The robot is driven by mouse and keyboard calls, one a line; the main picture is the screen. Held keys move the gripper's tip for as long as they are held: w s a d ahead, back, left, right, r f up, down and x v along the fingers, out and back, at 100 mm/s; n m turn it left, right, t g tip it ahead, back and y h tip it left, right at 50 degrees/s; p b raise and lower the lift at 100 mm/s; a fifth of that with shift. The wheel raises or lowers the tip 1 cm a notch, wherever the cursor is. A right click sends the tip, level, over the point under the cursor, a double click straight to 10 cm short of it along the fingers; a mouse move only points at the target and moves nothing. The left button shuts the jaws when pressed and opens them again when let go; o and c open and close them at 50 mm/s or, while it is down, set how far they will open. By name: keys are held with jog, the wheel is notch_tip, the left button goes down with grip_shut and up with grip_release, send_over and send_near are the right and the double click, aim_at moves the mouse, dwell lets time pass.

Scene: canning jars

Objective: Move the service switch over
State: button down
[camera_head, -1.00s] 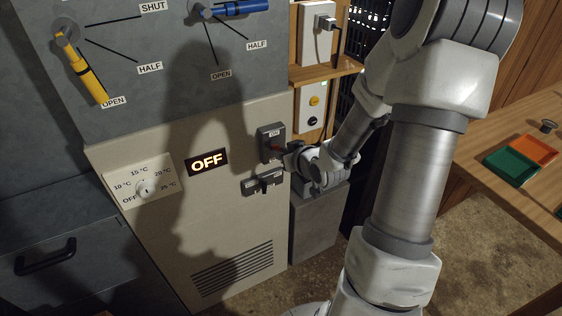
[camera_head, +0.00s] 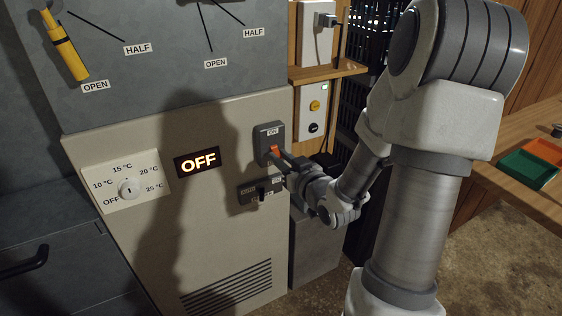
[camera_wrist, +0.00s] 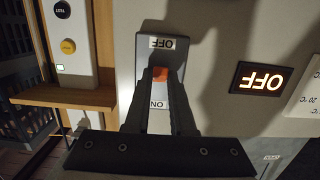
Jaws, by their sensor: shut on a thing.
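A grey switch plate (camera_head: 268,131) marked ON at its upper end is on the beige panel. It also shows upside down in the wrist view (camera_wrist: 146,48), with OFF at the picture's top and ON below. Its orange lever (camera_wrist: 160,73) lies between the two marks. My gripper (camera_head: 278,155) is at this plate, its fingers pointing at the panel. In the wrist view, my gripper (camera_wrist: 160,80) has its dark fingers shut on either side of the lever. The fingers cover part of the lever. No plate in view legibly reads "service".
A second grey switch (camera_head: 262,191) with a black knob sits just below. A lit display (camera_head: 198,161) left of the plates reads OFF. A temperature dial (camera_head: 129,188) is farther left. A wooden shelf (camera_head: 330,71) juts out above right. A grey box (camera_head: 315,249) stands below my gripper.

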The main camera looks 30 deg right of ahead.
dwell(0.3)
jog(key=c, duration=0.8)
grip_release()
jog(key=shift+o, duration=0.2)
jog(key=shift+s, duration=0.1)
